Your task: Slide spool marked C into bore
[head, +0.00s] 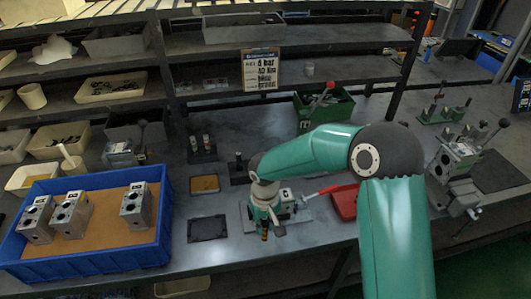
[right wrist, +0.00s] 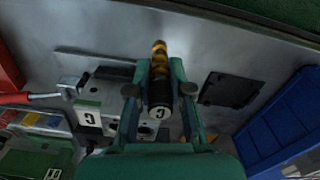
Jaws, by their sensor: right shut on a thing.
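My right gripper (head: 264,222) is shut on the spool marked C. In the right wrist view, the gripper (right wrist: 159,92) grips the spool (right wrist: 160,70), whose gold lands point away from my palm and whose black end has a white C label. In the head view, the spool's tip (head: 264,236) shows below the fingers. The valve block (head: 286,203) stands beside the gripper on a grey plate, and its white C tag (right wrist: 88,117) shows in the wrist view. The gripper partly hides the block, and I cannot make out whether the spool touches it. My left gripper is not in view.
A blue bin (head: 95,259) with several metal blocks stands at the left. A black pad (head: 208,228) lies between bin and plate. A red tray (head: 343,203) is right of the block. Small stands and a green box (head: 323,108) are behind. Shelves rise at the back.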

